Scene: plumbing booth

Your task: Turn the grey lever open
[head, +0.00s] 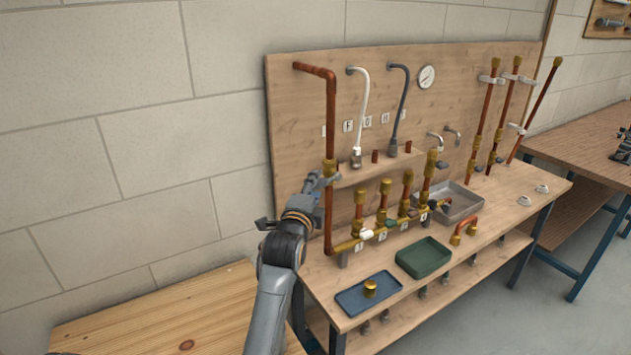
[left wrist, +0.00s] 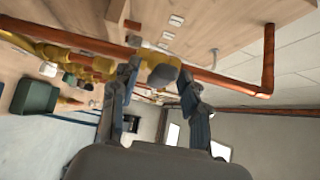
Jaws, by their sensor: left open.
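A grey lever (left wrist: 162,75) sits on a brass valve (left wrist: 148,54) on the tall copper pipe, which runs across the left wrist view (left wrist: 228,80). In the head view the brass valve (head: 330,165) is partway up the pipe (head: 331,115) at the board's left, and the lever cannot be told apart from my gripper. My left gripper (head: 326,181) is open at this valve. In the left wrist view its two fingers stand on either side of the grey lever; whether they touch it I cannot tell. My right gripper is not in view.
A brass manifold (head: 345,245) with several small coloured handles runs right of the pipe's foot. A blue tray (head: 352,300) with a brass piece, a green tray (head: 424,258) and a metal sink (head: 470,205) are on the bench. A block wall (head: 120,150) stands left of the board.

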